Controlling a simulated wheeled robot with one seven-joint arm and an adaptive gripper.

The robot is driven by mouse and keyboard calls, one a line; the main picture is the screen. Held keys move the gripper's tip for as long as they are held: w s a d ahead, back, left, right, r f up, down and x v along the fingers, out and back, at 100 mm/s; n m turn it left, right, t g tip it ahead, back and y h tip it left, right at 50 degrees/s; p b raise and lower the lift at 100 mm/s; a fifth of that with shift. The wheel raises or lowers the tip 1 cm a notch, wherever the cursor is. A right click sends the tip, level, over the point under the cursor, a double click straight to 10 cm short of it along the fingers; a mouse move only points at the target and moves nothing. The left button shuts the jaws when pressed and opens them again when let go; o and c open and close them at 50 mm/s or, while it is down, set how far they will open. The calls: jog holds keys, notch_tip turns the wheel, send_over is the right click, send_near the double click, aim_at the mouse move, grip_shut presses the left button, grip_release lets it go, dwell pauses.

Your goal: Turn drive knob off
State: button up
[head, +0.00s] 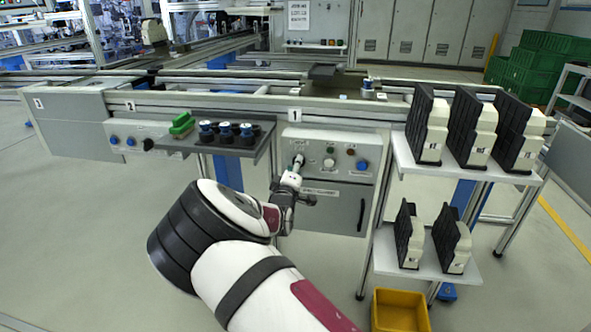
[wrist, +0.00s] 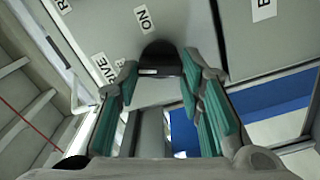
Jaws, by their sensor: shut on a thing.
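The drive knob (wrist: 162,56) is black and sits on a grey panel between my fingertips in the wrist view. A "DRIVE" label, partly covered by a finger, and an "ON" label (wrist: 145,18) are near it. A small pale mark shows on the knob's near side; which setting it points to I cannot tell. My gripper (wrist: 160,72) has its teal-padded fingers shut on the knob, one on each side. In the head view my gripper (head: 297,167) reaches the left part of the control box (head: 345,146) under sign 1 and mostly hides the knob.
A pale knob (head: 329,163) and a blue button (head: 362,165) are right of my gripper on the same box. A grey shelf (head: 236,148) with blue-topped parts juts out at left. A rack (head: 398,157) with black-and-cream units stands at right, above a yellow bin (head: 399,297).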

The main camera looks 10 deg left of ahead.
jog(key=shift+n+b, duration=0.3)
jog(key=shift+n, duration=1.8)
jog(key=o, duration=1.2)
jog(key=shift+f, duration=0.1)
jog(key=shift+c, duration=0.2)
jog(key=s, duration=1.2)
jog(key=shift+a, duration=0.25)
